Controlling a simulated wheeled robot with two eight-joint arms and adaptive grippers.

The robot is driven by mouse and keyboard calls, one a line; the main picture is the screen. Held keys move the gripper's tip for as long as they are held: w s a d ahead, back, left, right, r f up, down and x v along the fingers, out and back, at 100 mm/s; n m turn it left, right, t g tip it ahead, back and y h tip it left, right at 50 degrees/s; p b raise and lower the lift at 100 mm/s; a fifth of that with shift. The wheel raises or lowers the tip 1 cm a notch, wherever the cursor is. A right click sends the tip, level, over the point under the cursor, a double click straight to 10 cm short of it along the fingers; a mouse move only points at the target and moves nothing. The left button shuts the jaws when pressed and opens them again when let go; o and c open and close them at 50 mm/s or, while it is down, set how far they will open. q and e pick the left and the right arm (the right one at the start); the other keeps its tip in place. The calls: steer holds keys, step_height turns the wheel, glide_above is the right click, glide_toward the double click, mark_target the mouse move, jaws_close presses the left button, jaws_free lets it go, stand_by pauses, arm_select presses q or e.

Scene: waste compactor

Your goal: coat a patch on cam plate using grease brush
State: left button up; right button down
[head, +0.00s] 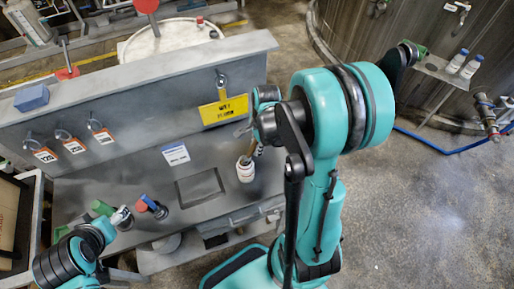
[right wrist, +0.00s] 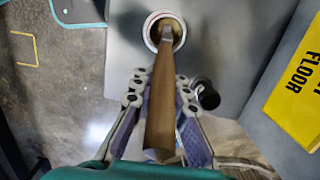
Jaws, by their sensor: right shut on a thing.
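My right gripper (right wrist: 160,100) is shut on the brown handle of the grease brush (right wrist: 164,95). The brush's far end reaches into the mouth of a round white pot (right wrist: 151,32); its bristles are hidden. In the head view the white pot (head: 246,171) stands on the grey bench, with my right gripper (head: 252,130) just above it. A dark square plate (head: 200,187), which looks like the cam plate, lies flat on the bench left of the pot.
Knobbed handles, one green (head: 103,207) and one blue and red (head: 148,204), stand left of the plate. A raised wall behind the bench carries a yellow sign (head: 224,110) and several hanging tags. A white label (head: 175,153) lies behind the plate.

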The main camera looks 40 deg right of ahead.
steer(key=shift+r+p, duration=2.45)
steer(key=shift+r, duration=1)
steer(key=shift+f, duration=0.1)
